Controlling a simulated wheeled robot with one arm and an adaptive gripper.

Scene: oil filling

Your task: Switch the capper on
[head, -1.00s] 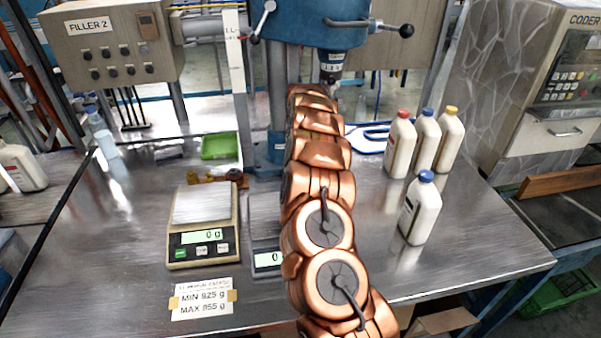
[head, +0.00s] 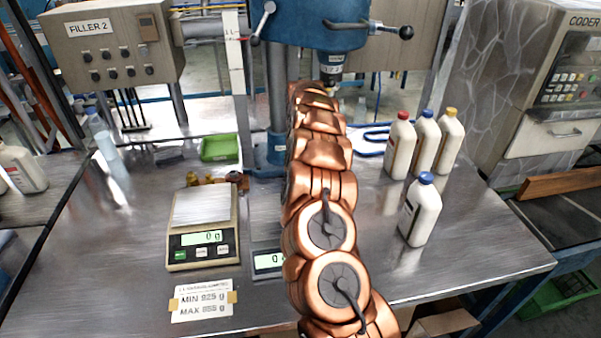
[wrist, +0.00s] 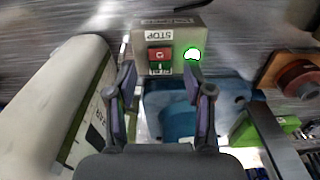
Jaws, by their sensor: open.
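The capper (head: 318,22) is the blue machine on a column at the back middle of the bench in the head view. A lamp (wrist: 192,54) on the box glows bright green. My gripper (wrist: 160,80) is open and empty, with one fingertip on each side of the green button in the picture. I cannot tell whether it touches the box. In the head view my arm hides the gripper and the switch box.
Several capped bottles (head: 421,210) stand right of my arm. A scale (head: 203,238) and a green tray (head: 219,148) are on the left. The filler panel (head: 112,50) hangs at the back left and the coder (head: 567,80) stands at the right. The bench's right front is clear.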

